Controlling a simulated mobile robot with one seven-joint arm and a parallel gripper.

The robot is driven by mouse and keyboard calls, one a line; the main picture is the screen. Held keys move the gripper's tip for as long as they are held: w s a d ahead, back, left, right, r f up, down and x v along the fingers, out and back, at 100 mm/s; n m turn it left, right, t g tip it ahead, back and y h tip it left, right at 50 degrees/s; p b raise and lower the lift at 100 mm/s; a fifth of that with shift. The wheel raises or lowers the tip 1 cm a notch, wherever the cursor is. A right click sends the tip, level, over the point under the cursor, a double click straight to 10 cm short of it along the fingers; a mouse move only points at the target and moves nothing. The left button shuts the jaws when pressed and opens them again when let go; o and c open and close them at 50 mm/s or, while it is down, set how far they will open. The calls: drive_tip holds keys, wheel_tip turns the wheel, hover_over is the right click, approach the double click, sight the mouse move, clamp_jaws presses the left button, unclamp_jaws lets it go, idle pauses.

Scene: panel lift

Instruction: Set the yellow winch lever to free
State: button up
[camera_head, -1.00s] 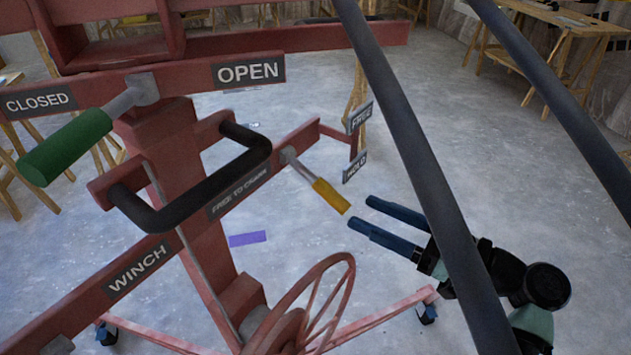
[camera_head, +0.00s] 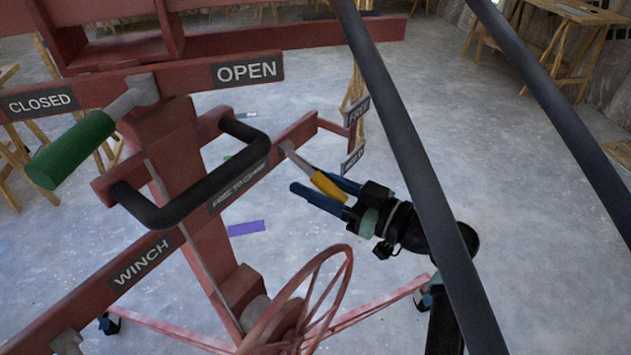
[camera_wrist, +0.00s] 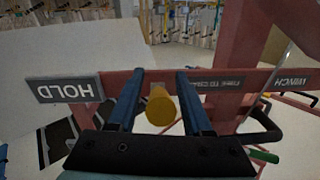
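The yellow winch lever (camera_head: 328,186) sticks out from the red frame on a grey shaft, tilted down to the right, near the HOLD plate (camera_head: 352,160). The FREE plate (camera_head: 356,110) is above the HOLD plate. My gripper (camera_head: 318,190) has its blue fingers open on either side of the yellow handle. In the wrist view the handle's round end (camera_wrist: 161,108) lies between the two fingers (camera_wrist: 160,100), with a gap on each side. The HOLD plate shows upside down at the left of the wrist view (camera_wrist: 65,88).
A green handle (camera_head: 70,150) lies by the CLOSED plate at left. A black crank handle (camera_head: 195,190) stands left of the lever, and a red wheel (camera_head: 310,300) is below it. Dark bars cross in front of my arm. Open floor lies to the right.

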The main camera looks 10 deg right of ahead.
clamp_jaws()
idle(1.2)
